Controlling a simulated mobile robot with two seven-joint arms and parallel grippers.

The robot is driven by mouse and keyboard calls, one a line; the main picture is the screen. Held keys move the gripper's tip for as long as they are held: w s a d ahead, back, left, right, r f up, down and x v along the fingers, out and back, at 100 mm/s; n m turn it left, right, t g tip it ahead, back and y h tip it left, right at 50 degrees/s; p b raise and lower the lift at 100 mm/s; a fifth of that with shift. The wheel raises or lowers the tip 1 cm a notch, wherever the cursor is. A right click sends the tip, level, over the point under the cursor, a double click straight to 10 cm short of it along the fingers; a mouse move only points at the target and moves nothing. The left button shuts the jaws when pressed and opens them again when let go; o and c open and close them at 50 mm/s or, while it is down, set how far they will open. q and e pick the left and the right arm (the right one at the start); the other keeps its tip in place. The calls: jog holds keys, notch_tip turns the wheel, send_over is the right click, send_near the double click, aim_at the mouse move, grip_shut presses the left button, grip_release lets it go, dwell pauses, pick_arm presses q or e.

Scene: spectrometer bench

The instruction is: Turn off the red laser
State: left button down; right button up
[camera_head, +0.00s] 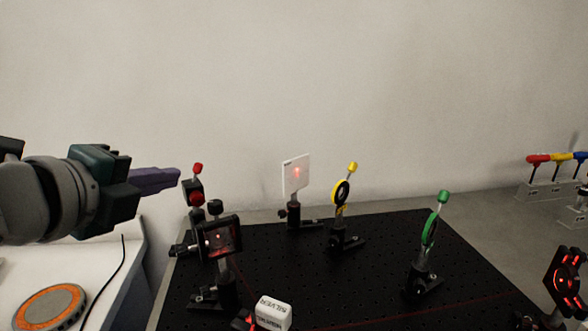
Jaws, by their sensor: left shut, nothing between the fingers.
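My left gripper (176,178) comes in from the left, shut and empty. Its purple fingertips point right, close in the picture to a red-topped black part (193,186); I cannot tell whether they touch. A red spot glows on the white screen (289,182), and a thin red beam runs low over the black breadboard (385,235), so red light is on. A square black-framed mount (222,237) also shows a red dot. The laser body and its switch cannot be made out for certain. My right gripper is not in view.
Yellow-topped (341,192) and green-topped (429,228) optic mounts stand on the breadboard. A white labelled block (273,312) is at the front. A red-lit black mount (567,276) is at the right edge. A grey-orange disc (50,307) lies at lower left.

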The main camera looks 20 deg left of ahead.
pick_arm(q)
jog(key=x, duration=1)
jog(key=shift+b, duration=0.3)
jog(key=shift+s, duration=0.1)
jog(key=shift+b, duration=0.55)
